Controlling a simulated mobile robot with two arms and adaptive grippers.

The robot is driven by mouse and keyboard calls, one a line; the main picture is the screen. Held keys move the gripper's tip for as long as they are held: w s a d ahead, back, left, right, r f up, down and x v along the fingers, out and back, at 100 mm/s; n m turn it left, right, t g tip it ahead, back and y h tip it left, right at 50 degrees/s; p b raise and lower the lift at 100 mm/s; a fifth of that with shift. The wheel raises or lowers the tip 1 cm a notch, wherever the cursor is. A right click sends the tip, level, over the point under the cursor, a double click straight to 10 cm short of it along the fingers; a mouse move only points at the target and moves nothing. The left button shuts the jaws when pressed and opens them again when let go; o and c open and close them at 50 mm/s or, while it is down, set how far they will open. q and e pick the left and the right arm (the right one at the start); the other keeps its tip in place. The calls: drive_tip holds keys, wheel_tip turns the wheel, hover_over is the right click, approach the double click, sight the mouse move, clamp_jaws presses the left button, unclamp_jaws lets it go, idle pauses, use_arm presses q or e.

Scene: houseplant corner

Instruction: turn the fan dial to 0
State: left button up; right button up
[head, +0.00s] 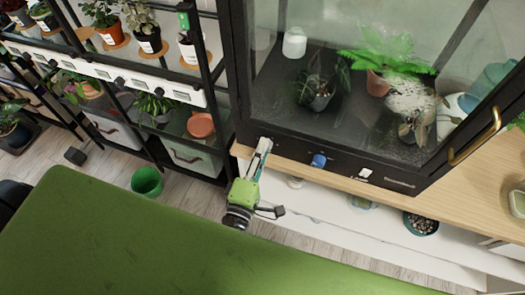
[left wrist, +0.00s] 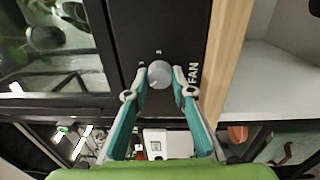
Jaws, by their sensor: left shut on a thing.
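The fan dial (left wrist: 159,73) is a round light-grey knob on the black front panel (left wrist: 134,22) of the glass plant cabinet, beside the white word FAN. My left gripper (left wrist: 161,78) is shut on the dial, with one finger against each side. Small white marks sit on the panel around the dial, too small to read, and I cannot tell where the dial points. In the head view my left gripper (head: 263,147) reaches the left end of the cabinet's front panel and hides the dial. My right gripper is not in view.
A blue knob (head: 318,160) and a white switch (head: 365,174) sit further right on the panel. A brass handle (head: 475,137) is on the cabinet's right side. Shelves with potted plants stand at the left. A green pot (head: 147,181) is on the floor.

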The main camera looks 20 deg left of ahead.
use_arm(q)
drive_tip(key=n+b, duration=0.3)
drive_tip(key=n, duration=0.8)
drive_tip(key=shift+d+f+g+b, duration=0.1)
drive_tip(key=shift+f+g+b, duration=0.05)
drive_tip(key=shift+g+b, duration=0.15)
idle(0.3)
drive_tip(key=o, duration=1.1)
drive_tip(key=shift+o, duration=0.2)
drive_tip(key=shift+s, duration=0.1)
drive_tip(key=s, duration=1.2)
drive_tip(key=shift+w+d, duration=0.1)
